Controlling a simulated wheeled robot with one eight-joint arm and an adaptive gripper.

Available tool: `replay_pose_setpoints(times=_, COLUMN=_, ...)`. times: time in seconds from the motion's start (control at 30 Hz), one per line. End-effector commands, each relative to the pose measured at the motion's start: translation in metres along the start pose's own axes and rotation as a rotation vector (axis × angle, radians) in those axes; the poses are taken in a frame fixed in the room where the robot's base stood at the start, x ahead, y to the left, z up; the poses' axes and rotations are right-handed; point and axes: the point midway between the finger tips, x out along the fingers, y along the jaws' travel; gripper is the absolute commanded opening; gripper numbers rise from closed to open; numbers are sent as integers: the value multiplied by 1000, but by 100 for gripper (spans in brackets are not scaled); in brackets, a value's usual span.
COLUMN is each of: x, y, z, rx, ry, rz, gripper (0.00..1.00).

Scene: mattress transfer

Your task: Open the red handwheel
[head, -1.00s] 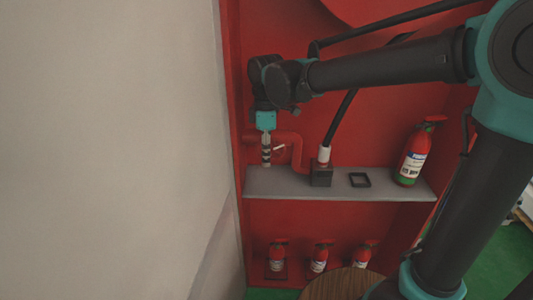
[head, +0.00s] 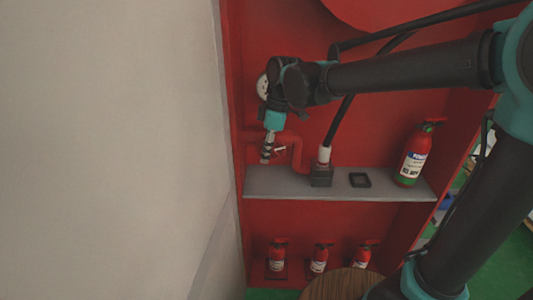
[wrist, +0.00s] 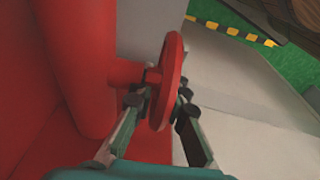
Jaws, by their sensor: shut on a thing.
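The red handwheel (wrist: 171,72) is seen nearly edge-on in the wrist view, on a short stem from a thick red pipe (wrist: 85,60). My gripper (wrist: 160,98) has one finger on each side of the wheel's rim and is shut on it. In the head view my gripper (head: 267,153) points down and is tilted, in front of the red pipe (head: 297,152) at the left of the cabinet. The wheel is mostly hidden there by the fingers, so its turn angle cannot be read.
A grey shelf (head: 285,187) runs below my gripper. It holds a black-based hose nozzle (head: 321,176), a small black frame (head: 360,180) and a fire extinguisher (head: 413,158). Several more extinguishers stand below. A pale wall (head: 110,150) lies close on the left.

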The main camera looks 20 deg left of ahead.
Motion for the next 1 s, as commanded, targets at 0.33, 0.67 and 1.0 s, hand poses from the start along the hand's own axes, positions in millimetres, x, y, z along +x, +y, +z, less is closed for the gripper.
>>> replay_pose_setpoints(times=0.33, x=-4, y=2, z=-1, rx=6, ry=322, rz=3, gripper=0)
replay_pose_setpoints(times=0.67, x=-9, y=2, z=-4, rx=4, ry=611, rz=3, gripper=0)
replay_pose_setpoints(times=1.0, x=-12, y=1, z=-5, rx=2, ry=798, rz=3, gripper=0)
